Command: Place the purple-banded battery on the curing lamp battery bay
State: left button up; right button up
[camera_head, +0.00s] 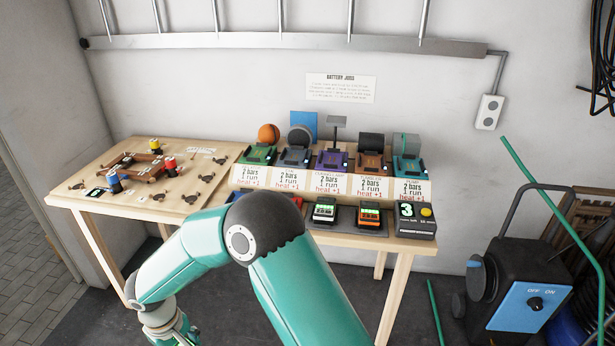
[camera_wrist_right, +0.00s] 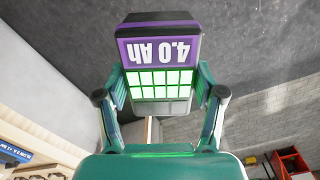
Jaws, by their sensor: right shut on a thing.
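The purple-banded battery (camera_wrist_right: 158,50) is marked "4.0 Ah", upside down in the right wrist view, and shows a lit green bar display. My right gripper (camera_wrist_right: 160,88) is shut on it, one finger on each side. My left gripper is not in view.
Green (camera_head: 258,155), grey (camera_head: 293,157), orange (camera_head: 370,161) and teal (camera_head: 409,165) bays flank the purple one. A pegged board (camera_head: 140,180) lies left.

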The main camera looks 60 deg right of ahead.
aim_at(332, 159)
jog(key=z, duration=0.1)
jog(key=k, duration=0.9)
jog(key=z, duration=1.05)
jog(key=i, duration=1)
jog(key=z, duration=0.1)
